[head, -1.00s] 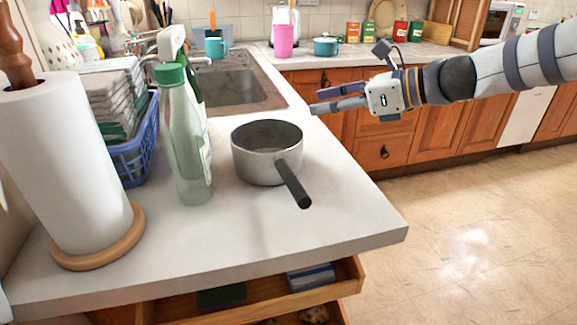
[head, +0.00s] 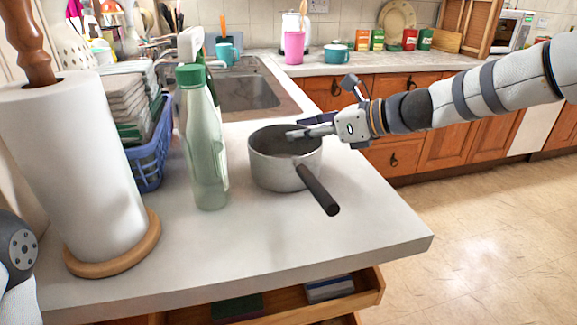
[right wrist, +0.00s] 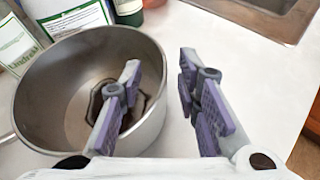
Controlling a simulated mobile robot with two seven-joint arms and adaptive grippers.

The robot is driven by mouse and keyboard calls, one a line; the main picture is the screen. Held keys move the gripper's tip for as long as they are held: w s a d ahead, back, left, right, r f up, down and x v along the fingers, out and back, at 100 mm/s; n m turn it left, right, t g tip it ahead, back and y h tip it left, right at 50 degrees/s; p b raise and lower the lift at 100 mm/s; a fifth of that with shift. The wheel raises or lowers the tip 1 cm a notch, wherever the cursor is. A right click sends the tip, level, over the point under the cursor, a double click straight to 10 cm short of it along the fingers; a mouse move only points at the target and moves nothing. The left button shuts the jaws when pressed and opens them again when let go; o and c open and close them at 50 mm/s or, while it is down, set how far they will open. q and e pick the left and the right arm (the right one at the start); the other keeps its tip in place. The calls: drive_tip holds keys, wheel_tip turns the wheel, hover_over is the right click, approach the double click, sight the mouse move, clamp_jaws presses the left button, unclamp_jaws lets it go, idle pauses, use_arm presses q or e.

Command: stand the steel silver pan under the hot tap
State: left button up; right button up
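The steel silver pan (head: 285,172) stands upright on the white worktop, its black handle (head: 317,190) pointing to the front right. My right gripper (head: 296,128) is at the pan's right rim. In the right wrist view the gripper (right wrist: 160,85) is open, with one finger over the inside of the pan (right wrist: 60,90) and the other outside it over the worktop. The pan's wall lies between the fingers without visible grip. A dark ring-shaped mark shows on the pan's floor. The sink (head: 245,92) is behind the pan; the tap is mostly hidden behind bottles. My left gripper is not in view.
A green-capped bottle (head: 207,150) stands close left of the pan. A blue basket (head: 152,160) and a paper towel roll (head: 60,170) are farther left. A drawer (head: 370,285) is open below the front edge. The worktop right of the pan is clear.

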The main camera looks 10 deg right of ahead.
drive_tip(key=shift+s+d+r, duration=0.1)
drive_tip(key=shift+r, duration=0.1)
drive_tip(key=shift+c, duration=0.7)
clamp_jaws()
drive_tip(key=shift+r, duration=0.15)
